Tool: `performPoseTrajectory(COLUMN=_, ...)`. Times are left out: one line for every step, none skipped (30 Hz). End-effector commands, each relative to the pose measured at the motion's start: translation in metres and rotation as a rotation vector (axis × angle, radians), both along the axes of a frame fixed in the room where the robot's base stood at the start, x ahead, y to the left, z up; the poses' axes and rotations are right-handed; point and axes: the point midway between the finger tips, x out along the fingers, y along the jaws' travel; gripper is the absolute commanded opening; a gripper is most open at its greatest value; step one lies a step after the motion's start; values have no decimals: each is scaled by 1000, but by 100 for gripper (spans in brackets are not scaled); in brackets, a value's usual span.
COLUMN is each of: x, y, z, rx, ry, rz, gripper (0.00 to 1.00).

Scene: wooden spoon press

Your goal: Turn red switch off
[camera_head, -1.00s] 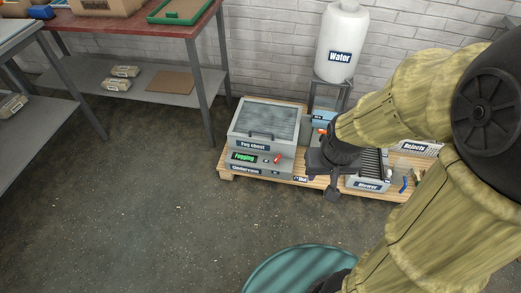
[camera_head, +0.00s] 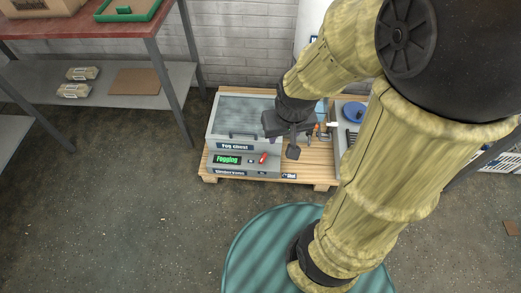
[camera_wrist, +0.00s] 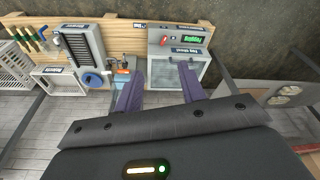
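The red switch (camera_head: 264,158) sits on the front panel of the grey fog chest (camera_head: 232,146), right of a green lit display (camera_head: 227,160) reading "Fogging". In the wrist view the switch (camera_wrist: 163,41) shows small near the top, beside the display (camera_wrist: 188,39). My gripper (camera_head: 304,142) is above and to the right of the switch, apart from it. In the wrist view its two purple fingers (camera_wrist: 159,72) are spread with nothing between them, and the chest lies beyond them.
The chest stands on a wooden pallet (camera_head: 314,182) against a brick wall. A blue round part (camera_wrist: 93,80) and a machine with dark slats (camera_wrist: 77,46) stand beside it. A red-topped table (camera_head: 80,24) is at the left.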

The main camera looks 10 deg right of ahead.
Motion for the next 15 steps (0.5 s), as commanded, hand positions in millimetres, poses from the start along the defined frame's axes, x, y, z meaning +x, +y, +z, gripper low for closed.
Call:
performPoseTrajectory(x=0, y=0, z=0, rx=0, ry=0, rz=0, gripper=40)
performPoseTrajectory(x=0, y=0, z=0, rx=0, ry=0, rz=0, gripper=40)
performPoseTrajectory(x=0, y=0, z=0, rx=0, ry=0, rz=0, gripper=40)
performPoseTrajectory(x=0, y=0, z=0, rx=0, ry=0, rz=0, gripper=40)
performPoseTrajectory(x=0, y=0, z=0, rx=0, ry=0, rz=0, gripper=40)
performPoseTrajectory(x=0, y=0, z=0, rx=0, ry=0, rz=0, gripper=40)
performPoseTrajectory(x=0, y=0, z=0, rx=0, ry=0, rz=0, gripper=40)
performPoseTrajectory(x=0, y=0, z=0, rx=0, ry=0, rz=0, gripper=40)
performPoseTrajectory(x=0, y=0, z=0, rx=0, ry=0, rz=0, gripper=40)
performPoseTrajectory(x=0, y=0, z=0, rx=0, ry=0, rz=0, gripper=40)
performPoseTrajectory(x=0, y=0, z=0, rx=0, ry=0, rz=0, gripper=40)
performPoseTrajectory(x=0, y=0, z=0, rx=0, ry=0, rz=1, gripper=40)
performPoseTrajectory(x=0, y=0, z=-1, rx=-1, ry=1, rz=6, gripper=40)
performPoseTrajectory(x=1, y=0, z=-2, rx=-4, ry=2, rz=13, gripper=40)
performPoseTrajectory(x=4, y=0, z=-3, rx=-9, ry=5, rz=32, gripper=40)
